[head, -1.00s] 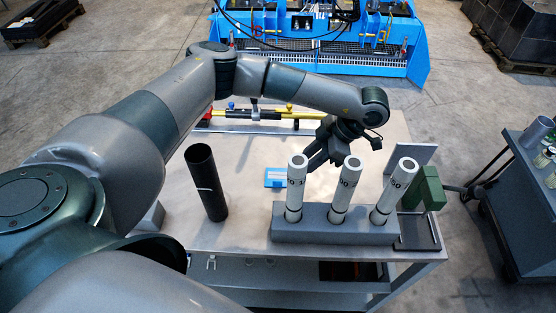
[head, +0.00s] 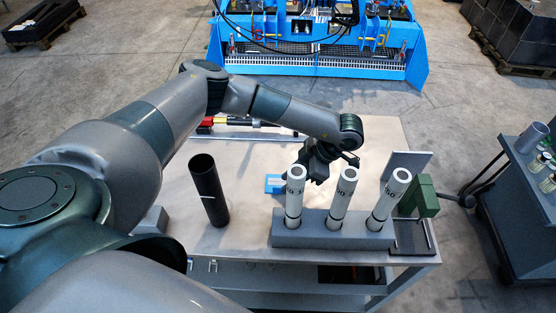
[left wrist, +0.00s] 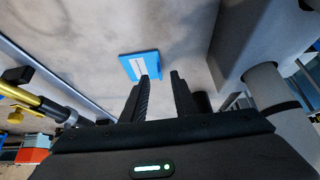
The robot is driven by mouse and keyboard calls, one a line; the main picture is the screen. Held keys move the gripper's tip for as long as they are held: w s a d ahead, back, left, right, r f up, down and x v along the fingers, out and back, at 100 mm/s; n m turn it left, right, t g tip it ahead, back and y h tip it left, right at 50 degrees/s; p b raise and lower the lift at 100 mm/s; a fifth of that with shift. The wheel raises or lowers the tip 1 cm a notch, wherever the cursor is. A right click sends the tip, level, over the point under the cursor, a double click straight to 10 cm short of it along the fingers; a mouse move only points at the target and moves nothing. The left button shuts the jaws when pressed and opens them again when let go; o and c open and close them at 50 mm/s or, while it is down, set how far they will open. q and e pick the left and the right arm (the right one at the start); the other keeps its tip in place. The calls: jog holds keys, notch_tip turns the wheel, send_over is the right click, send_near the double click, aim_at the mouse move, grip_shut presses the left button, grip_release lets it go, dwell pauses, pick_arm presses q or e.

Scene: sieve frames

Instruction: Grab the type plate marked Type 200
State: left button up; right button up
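A small blue plate (head: 273,184) with a pale label lies flat on the table behind the grey rack. In the left wrist view the blue plate (left wrist: 141,64) lies ahead of the fingers; its lettering is too small to read. My left gripper (head: 308,180) is low over the table, just right of the plate and behind the left white tube. In the left wrist view my left gripper (left wrist: 158,80) has its two fingers apart with nothing between them. My right gripper is not in view.
Several white marked tubes, one of them this left tube (head: 294,196), stand in the grey rack (head: 310,241) close in front. A black tube (head: 208,190) stands left. A green block (head: 425,191) is at the right. A yellow-ended tool (left wrist: 40,104) lies behind.

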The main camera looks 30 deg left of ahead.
aim_at(281, 185)
pick_arm(q)
jog(key=shift+s+a+f+p, duration=0.6)
jog(key=shift+a+f+p, duration=0.3)
jog(key=shift+p, duration=0.05)
jog(key=shift+a+f, duration=0.2)
jog(key=shift+f, duration=0.3)
grip_shut()
